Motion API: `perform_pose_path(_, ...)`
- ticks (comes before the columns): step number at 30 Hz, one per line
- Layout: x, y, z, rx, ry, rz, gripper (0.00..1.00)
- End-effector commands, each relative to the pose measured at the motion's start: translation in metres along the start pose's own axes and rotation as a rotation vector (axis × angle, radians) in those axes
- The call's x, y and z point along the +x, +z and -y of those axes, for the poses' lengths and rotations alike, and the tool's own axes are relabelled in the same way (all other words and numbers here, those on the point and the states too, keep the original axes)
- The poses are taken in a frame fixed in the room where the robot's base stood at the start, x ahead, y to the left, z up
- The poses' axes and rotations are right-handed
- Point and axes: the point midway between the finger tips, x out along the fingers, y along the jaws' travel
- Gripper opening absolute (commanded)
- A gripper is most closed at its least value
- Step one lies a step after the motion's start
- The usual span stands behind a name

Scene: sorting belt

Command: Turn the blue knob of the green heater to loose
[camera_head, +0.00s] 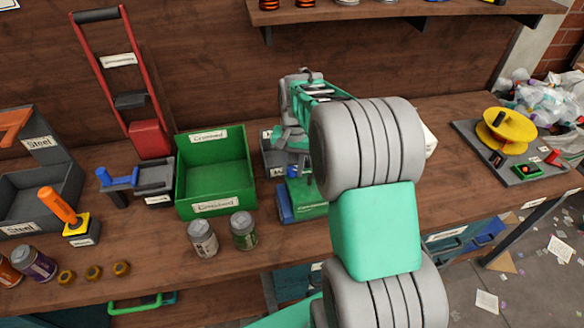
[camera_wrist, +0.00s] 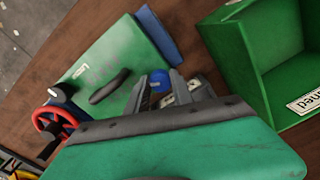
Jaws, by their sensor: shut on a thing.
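The green heater (camera_head: 310,208) stands on the bench right of the green crate, partly hidden behind my arm. In the wrist view the heater (camera_wrist: 118,62) shows its green body with a dark handle on top. The blue knob (camera_wrist: 177,79) shows between the grey fingers of my gripper (camera_wrist: 178,88). My gripper is shut on the knob. In the head view my gripper (camera_head: 291,160) reaches down at the heater's back side, and only a little of the knob shows. Its exact turn angle cannot be told.
A green crate (camera_head: 181,209) stands close on the left. Two cans (camera_head: 203,238) (camera_head: 244,231) stand at the bench's front edge. In the wrist view a red wheel (camera_wrist: 47,118) is near the heater. A yellow reel (camera_head: 503,135) is far right.

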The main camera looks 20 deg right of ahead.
Motion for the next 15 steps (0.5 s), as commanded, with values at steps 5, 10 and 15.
perform_pose_path(5, 0.0002, -0.0006, -0.0001, -0.167, -0.001, 0.004, 0.00)
perform_pose_path(10, 0.0001, -0.0008, -0.0002, -0.328, 0.000, 0.009, 0.00)
perform_pose_path(15, 0.0004, -0.0012, -0.0002, -0.490, 0.000, 0.014, 0.00)
